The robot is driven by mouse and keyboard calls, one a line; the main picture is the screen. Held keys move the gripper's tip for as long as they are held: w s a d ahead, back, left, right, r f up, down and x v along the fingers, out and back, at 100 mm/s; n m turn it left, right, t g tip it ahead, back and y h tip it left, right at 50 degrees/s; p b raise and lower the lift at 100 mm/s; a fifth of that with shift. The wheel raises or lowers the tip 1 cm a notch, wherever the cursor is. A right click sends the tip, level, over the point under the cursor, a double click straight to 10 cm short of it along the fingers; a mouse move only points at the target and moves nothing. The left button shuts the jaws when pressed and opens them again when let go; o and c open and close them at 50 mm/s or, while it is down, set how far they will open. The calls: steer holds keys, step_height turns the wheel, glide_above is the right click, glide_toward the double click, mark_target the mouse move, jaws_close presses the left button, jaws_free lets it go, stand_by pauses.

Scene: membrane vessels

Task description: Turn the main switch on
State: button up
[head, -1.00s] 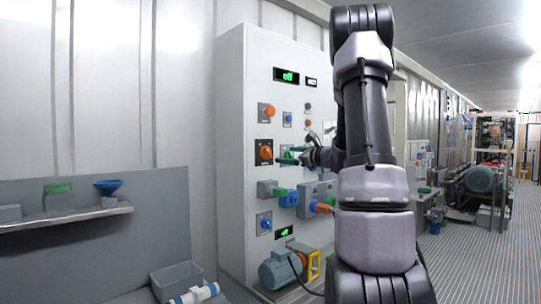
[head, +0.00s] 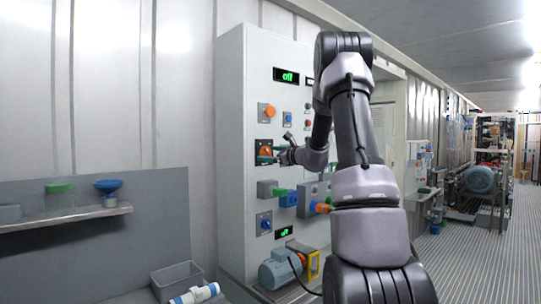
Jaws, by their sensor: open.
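The main switch (head: 264,148) appears to be the orange rotary knob on a dark square plate, on the front of the white control cabinet (head: 233,110). The green display (head: 287,75) at the top of the cabinet reads "off". My gripper (head: 270,158) is open at the orange knob, with its fingers over the lower right part of the plate. The fingers partly cover the knob. I cannot tell whether they touch it.
An orange button (head: 266,110) and a blue knob (head: 264,222) sit above and below on the panel. Blue valves (head: 288,198) stick out below my gripper. A motor (head: 279,270) stands at the cabinet's foot. A shelf (head: 70,217) is at left.

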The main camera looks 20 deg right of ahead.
steer(key=c, duration=1.4)
steer(key=shift+o, duration=0.2)
steer(key=shift+m, duration=0.3)
steer(key=m, duration=0.3)
steer(key=shift+m, duration=0.3)
steer(key=m, duration=0.3)
steer(key=shift+m, duration=0.3)
steer(key=m, duration=0.4)
steer(key=shift+f+m, duration=0.1)
steer(key=shift+m, duration=2)
